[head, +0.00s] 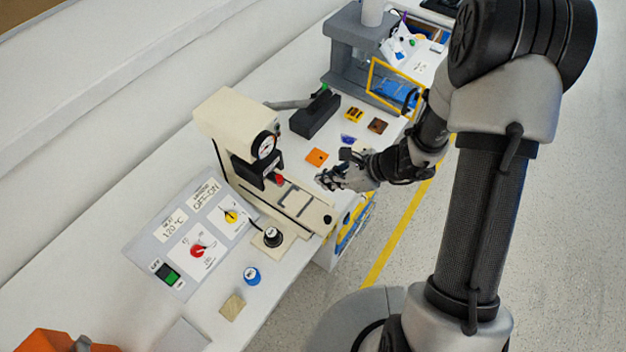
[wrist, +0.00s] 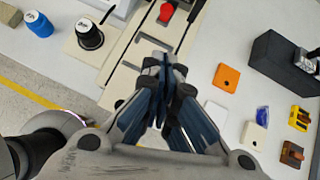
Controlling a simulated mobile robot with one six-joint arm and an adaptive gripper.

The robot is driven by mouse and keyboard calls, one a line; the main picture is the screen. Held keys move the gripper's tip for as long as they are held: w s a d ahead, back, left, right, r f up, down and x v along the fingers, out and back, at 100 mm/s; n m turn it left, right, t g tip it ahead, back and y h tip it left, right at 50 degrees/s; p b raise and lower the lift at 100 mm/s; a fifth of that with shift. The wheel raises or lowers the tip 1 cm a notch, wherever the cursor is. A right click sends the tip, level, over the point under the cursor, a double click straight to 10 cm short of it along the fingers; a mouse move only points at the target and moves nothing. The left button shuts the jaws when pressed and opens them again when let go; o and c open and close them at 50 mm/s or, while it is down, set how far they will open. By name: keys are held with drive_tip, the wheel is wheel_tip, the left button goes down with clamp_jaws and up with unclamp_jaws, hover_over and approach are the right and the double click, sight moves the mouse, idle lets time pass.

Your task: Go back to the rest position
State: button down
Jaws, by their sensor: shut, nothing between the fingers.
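My gripper (head: 326,181) is at the front right of the cream press-like machine (head: 233,122), close to the right end of its base. In the wrist view my gripper (wrist: 163,62) has its fingers together with nothing between them. A control panel (head: 158,235) lies left of the machine, with a red rotary knob (head: 197,250) and a yellow rotary knob (head: 231,216). The red knob's pointer details are too small to read. A black knob (head: 273,237) sits on a small cream plate in front of the machine, and it also shows in the wrist view (wrist: 89,35).
Beside the gripper lie an orange tile (head: 317,157), a blue piece (head: 348,140) and yellow and brown blocks. A black block (head: 315,115) and a grey stand (head: 350,55) are farther back. A blue cap (head: 252,276) and a wooden block (head: 232,307) lie at the front. The floor at right is clear.

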drive_tip(key=shift+v, duration=1.25)
drive_tip(key=shift+s, duration=0.1)
drive_tip(key=s+a+r+n+g+h, duration=0.1)
drive_tip(key=s+r+n, duration=0.3)
drive_tip(key=r+n, duration=0.25)
drive_tip(key=s+a+r+n+g, duration=0.1)
drive_tip(key=s+r+n, duration=0.35)
drive_tip(key=r, duration=0.35)
drive_tip(key=s+d+r+n+t+h+b, duration=0.2)
drive_tip(key=s+d+r+n+h, duration=0.5)
drive_tip(key=s+n, duration=0.4)
drive_tip(key=shift+s+d+r+n+t, duration=0.3)
drive_tip(key=shift+d+r+t, duration=0.2)
drive_tip(key=shift+d+r, duration=0.3)
drive_tip(key=shift+d, duration=0.1)
